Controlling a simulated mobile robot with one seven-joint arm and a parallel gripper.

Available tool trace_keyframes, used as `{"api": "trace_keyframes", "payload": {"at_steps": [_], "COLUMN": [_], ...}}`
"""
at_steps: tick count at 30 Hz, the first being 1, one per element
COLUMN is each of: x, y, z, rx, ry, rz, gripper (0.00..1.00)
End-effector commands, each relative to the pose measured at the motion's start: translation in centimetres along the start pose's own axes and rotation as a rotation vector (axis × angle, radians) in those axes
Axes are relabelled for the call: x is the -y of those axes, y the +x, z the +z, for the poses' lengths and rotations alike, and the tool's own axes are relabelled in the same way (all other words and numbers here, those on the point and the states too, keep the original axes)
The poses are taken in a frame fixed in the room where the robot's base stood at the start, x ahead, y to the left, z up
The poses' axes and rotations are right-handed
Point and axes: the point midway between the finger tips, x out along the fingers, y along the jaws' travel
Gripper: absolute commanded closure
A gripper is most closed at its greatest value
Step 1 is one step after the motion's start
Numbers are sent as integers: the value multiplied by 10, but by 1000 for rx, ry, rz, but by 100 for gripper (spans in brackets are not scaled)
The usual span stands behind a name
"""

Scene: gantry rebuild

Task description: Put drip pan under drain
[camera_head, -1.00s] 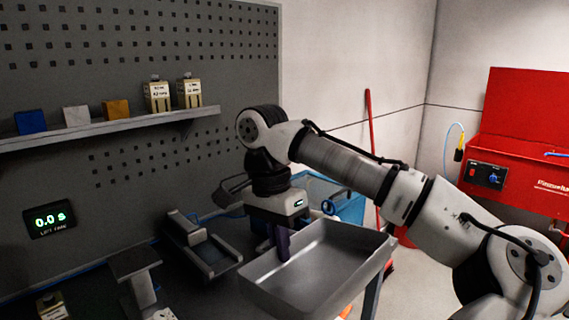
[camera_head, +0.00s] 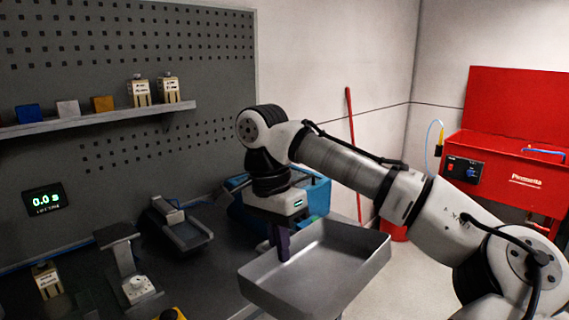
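The drip pan is a shallow grey metal tray (camera_head: 345,283) with a raised rim, in the lower middle of the head view. My gripper (camera_head: 281,252) points down at the pan's back left wall, its dark fingers on the rim. It looks shut on that wall, and the pan appears held up, clear of the bench, roughly level. The far finger is partly hidden by the near one and the wall. I cannot pick out a drain in this view.
A dark bench (camera_head: 190,265) holds a grey stand (camera_head: 122,255), a cradle-like fixture (camera_head: 180,225) and a blue bin (camera_head: 315,195). A shelf (camera_head: 95,125) with blocks and bottles is on the pegboard. A red chest (camera_head: 510,165) stands right. Pale floor (camera_head: 425,275) is open between.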

Motion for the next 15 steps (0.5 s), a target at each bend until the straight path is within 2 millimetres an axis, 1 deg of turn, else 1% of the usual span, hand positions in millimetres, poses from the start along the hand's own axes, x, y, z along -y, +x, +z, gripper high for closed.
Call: {"api": "trace_keyframes", "payload": {"at_steps": [3,8,11,14,15], "x": [0,8,13,18,21], "y": [0,38,65,100,117], "z": [0,-30,-50,-70,-79], "rx": [0,4,2,0,-2], "ry": [0,-15,-30,-49,-58], "rz": [0,0,1,1,1], "gripper": [100,100,100,100,100]}}
